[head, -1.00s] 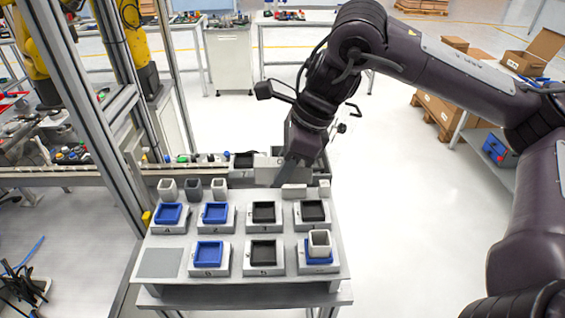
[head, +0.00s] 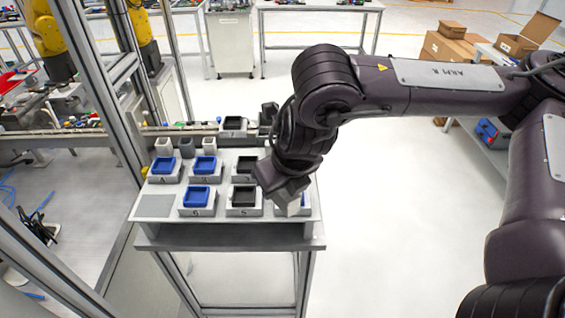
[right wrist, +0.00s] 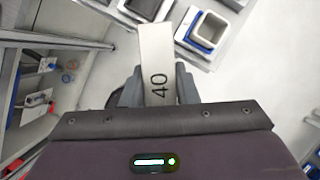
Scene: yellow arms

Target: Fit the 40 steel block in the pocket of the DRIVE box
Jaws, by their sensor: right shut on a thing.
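My right gripper (right wrist: 158,90) is shut on a pale steel block (right wrist: 157,60) marked 40, which shows in the right wrist view and sticks out past the fingers. Grey boxes stand in rows on the table, with blue pockets (head: 197,196) and black pockets (head: 243,197). The box labels are too small to read, so I cannot tell which is DRIVE. My left gripper is not in view.
A hollow grey cup (right wrist: 209,30) sits in a blue-lined box near the block in the right wrist view. Several cups (head: 187,147) stand along the table's back. A bare grey pad (head: 156,206) is at the front left. A conveyor (head: 110,138) runs behind the table.

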